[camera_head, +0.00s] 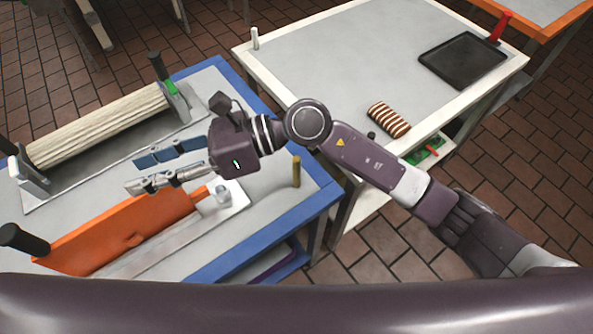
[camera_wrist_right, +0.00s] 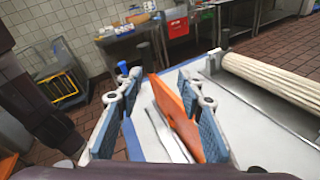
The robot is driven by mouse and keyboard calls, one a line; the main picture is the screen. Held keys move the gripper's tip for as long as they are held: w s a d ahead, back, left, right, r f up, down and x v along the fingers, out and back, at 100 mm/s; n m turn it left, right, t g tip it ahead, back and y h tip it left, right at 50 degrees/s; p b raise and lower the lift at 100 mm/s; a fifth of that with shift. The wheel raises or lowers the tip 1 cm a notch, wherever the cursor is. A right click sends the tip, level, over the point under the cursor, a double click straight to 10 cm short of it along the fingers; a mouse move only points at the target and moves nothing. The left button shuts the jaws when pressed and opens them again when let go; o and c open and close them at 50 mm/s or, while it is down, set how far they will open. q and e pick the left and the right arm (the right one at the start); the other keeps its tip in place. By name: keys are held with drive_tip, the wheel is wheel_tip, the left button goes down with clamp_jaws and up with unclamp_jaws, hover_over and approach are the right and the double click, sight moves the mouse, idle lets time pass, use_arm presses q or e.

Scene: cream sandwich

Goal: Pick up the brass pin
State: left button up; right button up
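The brass pin (camera_head: 296,171) stands upright near the right corner of the blue-edged table (camera_head: 322,198) in the head view. I cannot make it out in the right wrist view. My right gripper (camera_head: 134,174) is open and empty, with its two blue-padded fingers spread. It points left over the table, above the orange panel, and is well to the left of the pin. The same gripper shows in its wrist view (camera_wrist_right: 152,88) with nothing between its fingers. My left gripper is not in view.
An orange panel (camera_head: 125,228) with a dark handle lies below the right gripper. A ribbed roller (camera_head: 98,125) lies behind it. The white-edged table (camera_head: 345,50) at right holds a striped roll (camera_head: 389,119) and a black tray (camera_head: 462,60). My right forearm crosses above both tables.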

wheel_tip(320, 180, down, 7)
drive_tip(key=d+n+h, duration=0.2)
drive_tip(key=n+h, duration=0.1)
drive_tip(key=h, duration=0.1)
drive_tip(key=n+t+h, duration=0.3)
drive_tip(key=t+h, duration=0.1)
drive_tip(key=h, duration=0.8)
hover_over(297, 178)
drive_tip(key=f, duration=1)
drive_tip(key=shift+w+a+f, duration=0.1)
drive_tip(key=shift+w+f, duration=0.2)
drive_tip(key=shift+w, duration=0.1)
drive_tip(key=shift+f, duration=0.25)
wheel_tip(297, 178, down, 6)
drive_tip(key=p, duration=0.3)
drive_tip(key=shift+f, duration=0.15)
drive_tip(key=shift+w+f, duration=0.1)
drive_tip(key=shift+f, duration=0.35)
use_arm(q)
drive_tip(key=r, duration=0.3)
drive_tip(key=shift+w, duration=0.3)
use_arm(e)
drive_tip(key=shift+c, duration=0.2)
